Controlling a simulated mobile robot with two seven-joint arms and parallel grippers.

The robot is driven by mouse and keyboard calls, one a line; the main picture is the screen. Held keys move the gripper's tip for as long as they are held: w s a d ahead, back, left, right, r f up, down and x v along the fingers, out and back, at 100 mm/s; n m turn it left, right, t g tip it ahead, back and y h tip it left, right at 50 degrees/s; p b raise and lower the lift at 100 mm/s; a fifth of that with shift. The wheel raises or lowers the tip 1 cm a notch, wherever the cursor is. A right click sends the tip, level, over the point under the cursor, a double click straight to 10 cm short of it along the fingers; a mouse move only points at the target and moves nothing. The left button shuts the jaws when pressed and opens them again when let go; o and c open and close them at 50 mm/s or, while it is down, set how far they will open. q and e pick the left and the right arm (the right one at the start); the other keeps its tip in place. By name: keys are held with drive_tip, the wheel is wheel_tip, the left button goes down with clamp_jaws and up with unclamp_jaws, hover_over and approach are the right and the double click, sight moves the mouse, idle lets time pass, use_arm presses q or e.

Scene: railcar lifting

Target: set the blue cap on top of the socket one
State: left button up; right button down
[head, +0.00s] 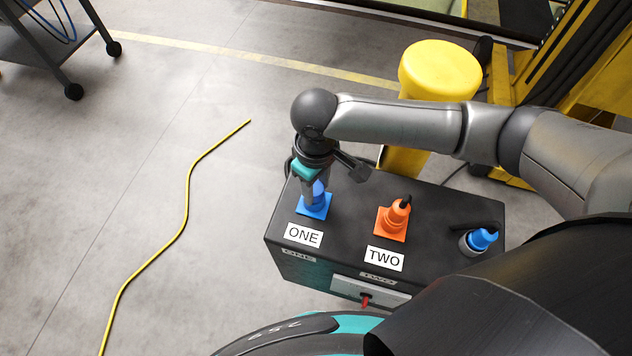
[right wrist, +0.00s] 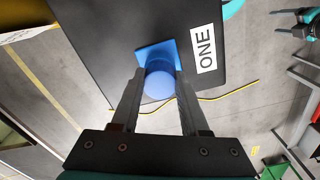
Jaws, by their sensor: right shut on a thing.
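My right gripper (head: 314,190) reaches down over socket one, the place marked ONE (head: 304,236) at the left of the black box's top. It is shut on the blue cap (head: 318,192), whose round top shows between the fingers (right wrist: 158,95) in the right wrist view (right wrist: 160,84). The blue square base (head: 314,207) of socket one lies directly beneath; whether the cap touches it I cannot tell. What looks like my left gripper (right wrist: 290,22) shows small at the right wrist view's upper right, fingers apart; it is outside the head view.
On the black box (head: 350,195), an orange capped socket (head: 392,219) stands by the TWO label (head: 385,258). A grey and blue fitting (head: 481,240) is at the right end. A yellow post (head: 438,70) stands behind. A yellow cable (head: 187,190) lies on open floor.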

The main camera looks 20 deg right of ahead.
sight(316, 189)
drive_tip(key=shift+f, duration=0.15)
drive_tip(key=shift+c, duration=2)
unclamp_jaws()
drive_tip(key=shift+w+r, duration=0.1)
drive_tip(key=shift+r, duration=0.45)
wheel_tip(316, 189, up, 12)
drive_tip(key=p, duration=0.1)
